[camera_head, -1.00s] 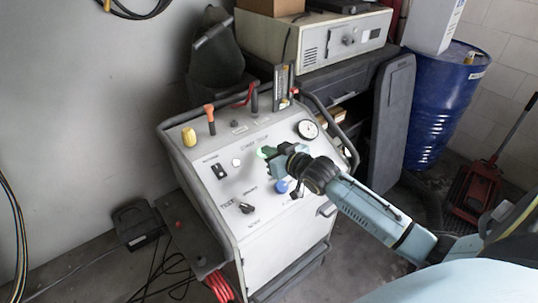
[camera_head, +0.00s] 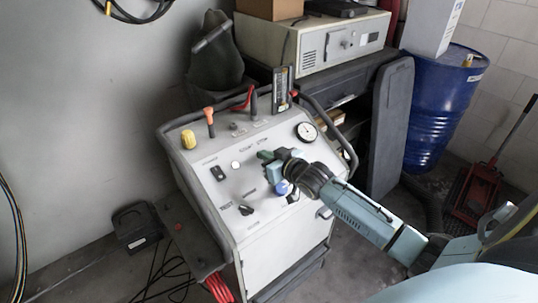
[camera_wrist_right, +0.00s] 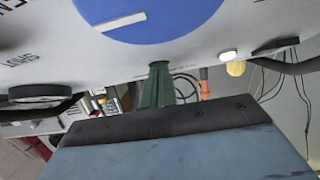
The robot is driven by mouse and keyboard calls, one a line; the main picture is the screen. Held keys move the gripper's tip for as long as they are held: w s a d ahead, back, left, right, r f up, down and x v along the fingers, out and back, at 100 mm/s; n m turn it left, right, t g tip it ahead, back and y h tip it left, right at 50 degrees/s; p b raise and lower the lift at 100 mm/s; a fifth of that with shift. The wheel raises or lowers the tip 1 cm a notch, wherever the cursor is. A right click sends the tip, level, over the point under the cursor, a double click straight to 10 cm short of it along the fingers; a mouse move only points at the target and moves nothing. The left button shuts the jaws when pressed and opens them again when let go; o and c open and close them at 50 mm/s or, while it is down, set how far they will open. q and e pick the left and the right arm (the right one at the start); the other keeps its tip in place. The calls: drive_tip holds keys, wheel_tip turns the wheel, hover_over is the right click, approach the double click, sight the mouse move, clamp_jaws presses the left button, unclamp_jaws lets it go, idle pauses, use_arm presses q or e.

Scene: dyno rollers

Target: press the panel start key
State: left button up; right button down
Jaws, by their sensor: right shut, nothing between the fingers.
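The white control panel (camera_head: 245,170) stands in the middle of the head view, with switches, knobs and a gauge on its sloped face. My right gripper (camera_head: 266,156) is over the upper middle of this face, shut and empty. No separate start key can be made out there; the gripper covers part of the panel. In the right wrist view the green fingers (camera_wrist_right: 158,84) are together in front of the panel face. A large blue knob (camera_wrist_right: 150,14) is close to the camera; in the head view this knob (camera_head: 282,188) is just below the gripper. Contact cannot be told.
A black switch (camera_head: 217,173), a white button (camera_head: 235,165) and a black knob (camera_head: 246,210) are left of the gripper. A round gauge (camera_head: 307,131) and upright levers (camera_head: 209,120) line the panel's top. A blue drum (camera_head: 437,110) stands right.

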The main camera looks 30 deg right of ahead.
drive_tip(key=shift+s+a+f, duration=0.1)
drive_tip(key=shift+s+f, duration=0.05)
drive_tip(key=shift+f, duration=0.35)
drive_tip(key=shift+r+p, duration=0.35)
drive_tip(key=shift+p, duration=0.25)
drive_tip(key=r+p, duration=0.1)
drive_tip(key=s+r+p, duration=0.1)
drive_tip(key=p, duration=0.1)
drive_tip(key=r+p, duration=0.1)
drive_tip(key=r, duration=0.1)
drive_tip(key=shift+s, duration=0.3)
drive_tip(key=v, duration=1)
drive_tip(key=shift+p, duration=0.45)
